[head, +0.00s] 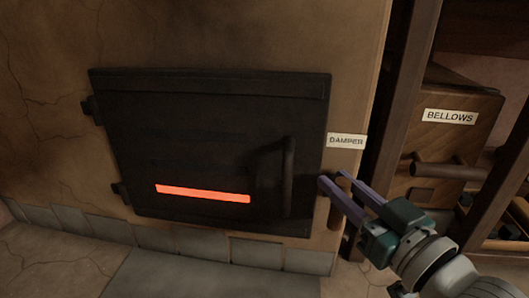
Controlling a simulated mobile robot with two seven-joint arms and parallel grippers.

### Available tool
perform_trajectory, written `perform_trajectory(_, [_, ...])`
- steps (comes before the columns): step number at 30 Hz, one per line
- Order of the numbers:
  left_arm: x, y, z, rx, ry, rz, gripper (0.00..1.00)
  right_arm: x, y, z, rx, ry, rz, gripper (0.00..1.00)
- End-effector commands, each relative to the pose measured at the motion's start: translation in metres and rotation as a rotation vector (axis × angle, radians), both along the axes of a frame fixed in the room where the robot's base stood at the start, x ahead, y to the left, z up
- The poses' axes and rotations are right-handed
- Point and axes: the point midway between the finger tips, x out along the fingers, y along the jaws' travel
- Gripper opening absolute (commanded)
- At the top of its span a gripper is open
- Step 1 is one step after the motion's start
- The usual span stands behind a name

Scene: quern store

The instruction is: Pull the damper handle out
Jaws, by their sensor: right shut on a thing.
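The damper handle (336,215) is a small brown wooden piece on the wall at the right of the oven door, below the white DAMPER label (346,141). My right gripper (334,180) comes in from the lower right with its two purple fingers at the handle. It is shut on the damper handle, and the fingers hide part of it. How far the handle stands out from the wall is hard to tell. My left gripper is not in view.
A black oven door (200,140) with a glowing red slot (203,194) and dark upright handle (288,175) is left of the gripper. A wooden bellows box (470,115) with a handle (447,171) stands right, behind a dark post (398,90).

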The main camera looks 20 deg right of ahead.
Motion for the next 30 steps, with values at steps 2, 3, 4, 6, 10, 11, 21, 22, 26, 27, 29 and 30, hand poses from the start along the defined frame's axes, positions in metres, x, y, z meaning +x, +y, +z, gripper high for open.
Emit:
perform_trajectory(2, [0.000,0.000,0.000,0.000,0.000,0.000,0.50,0.000,0.000,-0.001,0.000,0.002,0.000,0.00])
perform_trajectory(3, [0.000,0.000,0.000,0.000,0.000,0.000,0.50,0.000,0.000,-0.001,0.000,0.002,0.000,0.00])
perform_trajectory(4, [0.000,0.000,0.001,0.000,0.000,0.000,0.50,-0.001,0.000,-0.001,0.000,0.002,0.000,0.00])
perform_trajectory(6, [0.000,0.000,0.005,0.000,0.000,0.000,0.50,-0.005,0.003,0.001,0.002,0.004,0.000,0.00])
perform_trajectory(10, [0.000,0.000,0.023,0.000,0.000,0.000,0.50,-0.027,0.017,0.004,0.005,0.007,0.000,0.00])
perform_trajectory(11, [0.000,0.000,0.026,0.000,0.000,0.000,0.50,-0.034,0.021,0.004,0.004,0.008,0.001,0.00])
perform_trajectory(21, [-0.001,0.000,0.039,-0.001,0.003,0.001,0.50,-0.073,0.045,0.000,0.001,0.000,0.001,0.00])
perform_trajectory(22, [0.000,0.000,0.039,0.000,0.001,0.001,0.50,-0.073,0.045,0.000,0.000,0.000,0.002,0.00])
perform_trajectory(26, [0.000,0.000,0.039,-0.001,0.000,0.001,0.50,-0.072,0.045,0.000,0.000,-0.001,0.002,0.00])
perform_trajectory(27, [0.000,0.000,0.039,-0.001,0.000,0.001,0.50,-0.072,0.045,0.000,0.000,-0.001,0.002,0.00])
perform_trajectory(29, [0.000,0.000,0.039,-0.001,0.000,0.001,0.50,-0.072,0.045,0.000,-0.001,-0.002,0.002,0.32])
perform_trajectory(30, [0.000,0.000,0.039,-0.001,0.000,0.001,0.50,-0.072,0.045,0.000,0.000,-0.001,0.002,0.36])
